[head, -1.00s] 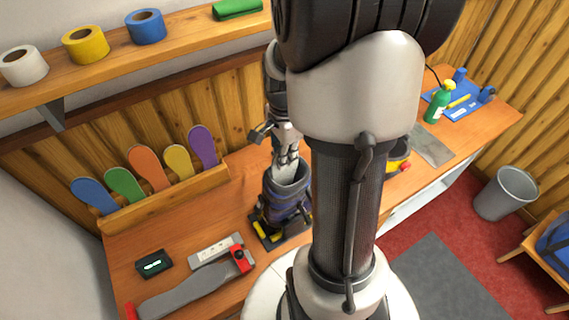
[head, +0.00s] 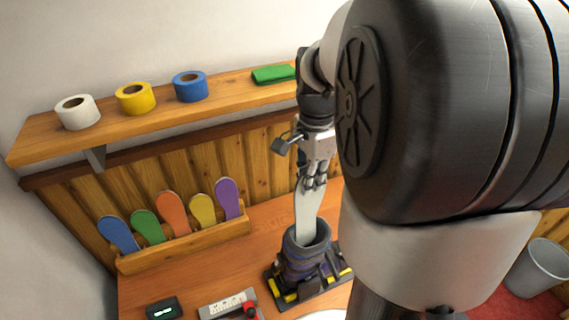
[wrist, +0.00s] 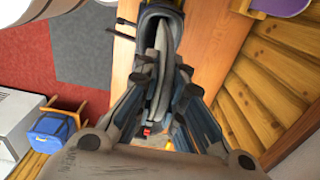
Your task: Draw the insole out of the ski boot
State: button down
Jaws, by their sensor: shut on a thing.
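The ski boot (head: 306,262), dark blue-grey with yellow parts at its base, stands upright on the bench in a black holder. The pale grey-white insole (head: 306,215) stands upright out of the boot's top opening. Its lower end is hidden inside the cuff. My gripper (head: 314,182) is above the boot and shut on the insole's upper end. In the wrist view the insole (wrist: 160,72) runs between my fingers (wrist: 166,88) toward the boot (wrist: 160,18).
Coloured insoles (head: 173,214) stand in a wooden rack (head: 185,246) left of the boot. A shelf (head: 215,97) with tape rolls and a green cloth (head: 273,75) hangs behind. A small black box (head: 164,307) and a power strip (head: 228,303) lie at the front left.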

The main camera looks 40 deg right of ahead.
dwell(0.3)
notch_tip(320, 180, up, 9)
jog(key=p, duration=0.7)
jog(key=shift+f, duration=0.2)
